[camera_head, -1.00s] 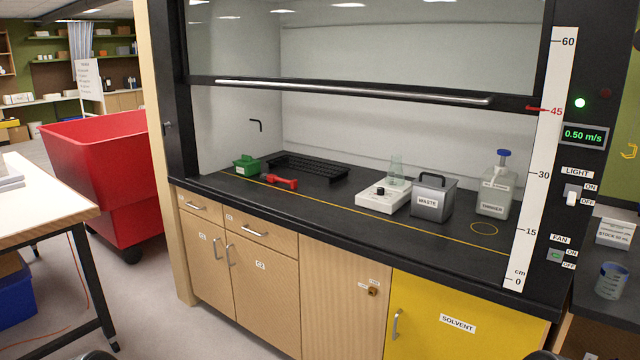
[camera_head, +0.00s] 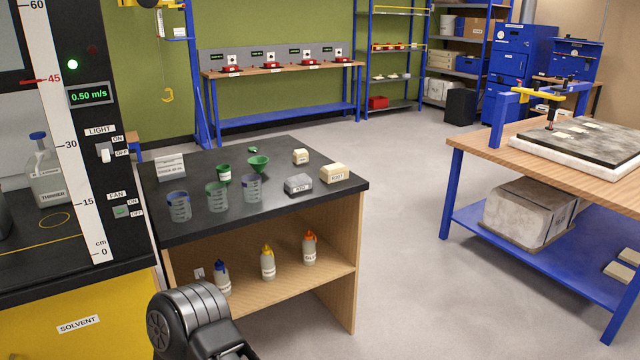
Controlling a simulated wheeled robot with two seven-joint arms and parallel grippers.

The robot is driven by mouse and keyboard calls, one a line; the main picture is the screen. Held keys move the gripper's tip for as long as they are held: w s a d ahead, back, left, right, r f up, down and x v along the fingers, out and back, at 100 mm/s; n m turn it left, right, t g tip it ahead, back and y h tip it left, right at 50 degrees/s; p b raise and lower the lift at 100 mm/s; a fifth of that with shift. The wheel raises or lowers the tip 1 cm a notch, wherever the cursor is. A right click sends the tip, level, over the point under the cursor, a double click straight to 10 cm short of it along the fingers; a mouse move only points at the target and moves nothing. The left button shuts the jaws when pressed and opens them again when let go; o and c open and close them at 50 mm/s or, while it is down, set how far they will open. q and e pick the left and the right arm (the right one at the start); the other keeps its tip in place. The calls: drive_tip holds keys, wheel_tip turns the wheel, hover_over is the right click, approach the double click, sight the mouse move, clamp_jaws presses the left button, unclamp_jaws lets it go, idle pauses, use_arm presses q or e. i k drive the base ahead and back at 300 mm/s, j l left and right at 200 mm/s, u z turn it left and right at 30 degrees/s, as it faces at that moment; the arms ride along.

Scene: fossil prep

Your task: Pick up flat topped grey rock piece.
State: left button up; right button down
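A small grey block with a flat top and a label (camera_head: 298,184) sits on the black-topped bench, near its front right edge. It looks like the grey rock piece, though the label is too small to read surely. A cream block (camera_head: 334,174) stands just right of it and a smaller cream block (camera_head: 300,157) behind it. Neither gripper is in view. Only a black jointed part of my arm shows at the bottom, in front of the bench.
A blue-legged table with a dark slab (camera_head: 585,140) is at right. Open floor (camera_head: 400,250) lies between.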

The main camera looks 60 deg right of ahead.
sight(300, 183)
drive_tip(key=z, duration=1.95)
drive_tip(key=i+l, duration=0.3)
drive_tip(key=i, duration=0.15)
drive_tip(key=i+l+z, duration=0.1)
drive_tip(key=i+l, duration=0.25)
drive_tip(key=i+l+z, duration=0.1)
drive_tip(key=i+l, duration=0.15)
drive_tip(key=i, duration=0.3)
drive_tip(key=i+l, duration=0.25)
drive_tip(key=i, duration=0.2)
drive_tip(key=i+l+z, duration=0.1)
drive_tip(key=i+l, duration=0.15)
drive_tip(key=i, duration=0.25)
